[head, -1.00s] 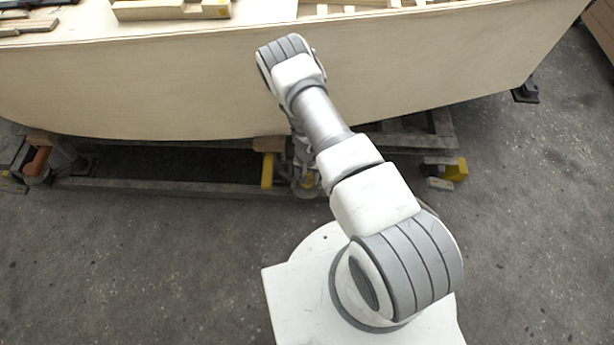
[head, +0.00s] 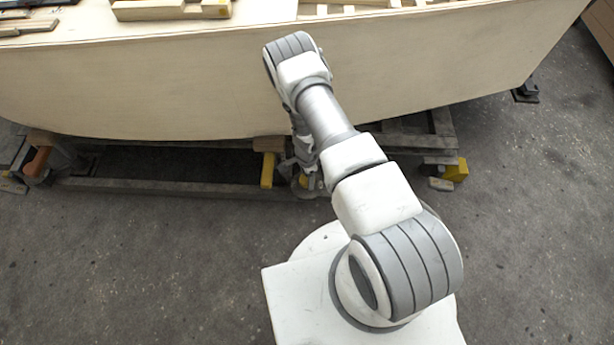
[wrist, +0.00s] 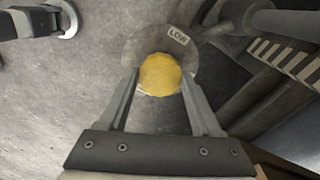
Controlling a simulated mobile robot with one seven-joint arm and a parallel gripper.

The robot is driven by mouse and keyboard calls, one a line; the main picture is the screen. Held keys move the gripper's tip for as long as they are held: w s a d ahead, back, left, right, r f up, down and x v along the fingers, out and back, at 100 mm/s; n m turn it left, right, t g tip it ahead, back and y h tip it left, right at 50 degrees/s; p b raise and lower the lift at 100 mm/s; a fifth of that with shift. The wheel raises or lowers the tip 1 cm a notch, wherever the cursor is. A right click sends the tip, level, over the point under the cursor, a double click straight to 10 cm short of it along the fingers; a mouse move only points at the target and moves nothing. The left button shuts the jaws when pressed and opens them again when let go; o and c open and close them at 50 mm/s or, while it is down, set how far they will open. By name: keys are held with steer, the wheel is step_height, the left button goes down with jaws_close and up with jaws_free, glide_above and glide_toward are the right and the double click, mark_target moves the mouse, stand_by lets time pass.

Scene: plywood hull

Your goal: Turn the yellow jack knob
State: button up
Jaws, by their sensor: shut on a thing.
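The yellow jack knob (wrist: 160,75) is round with a ridged edge and sits in front of a grey disc (wrist: 187,58) carrying a "LOW" label (wrist: 178,36) in the wrist view. My gripper (wrist: 160,82) has one finger on each side of the knob and is shut on it. In the head view a small part of the yellow knob (head: 304,181) shows low beside the hull's cradle, mostly hidden by my arm. My gripper's fingers cannot be made out in the head view.
The plywood hull (head: 180,85) stands close behind my arm on a dark timber cradle (head: 170,187). Yellow blocks (head: 267,170) sit on the cradle. Grey pipes and a striped scale (wrist: 285,58) are right of the knob. The concrete floor (head: 130,270) in front is clear.

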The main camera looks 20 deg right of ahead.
steer(key=m, duration=0.4)
steer(key=shift+m, duration=0.4)
stand_by(0.4)
steer(key=o, duration=1.4)
step_height(320, 180, up, 17)
steer(key=p, duration=0.6)
steer(key=shift+r+p, duration=0.2)
steer(key=shift+p, duration=0.1)
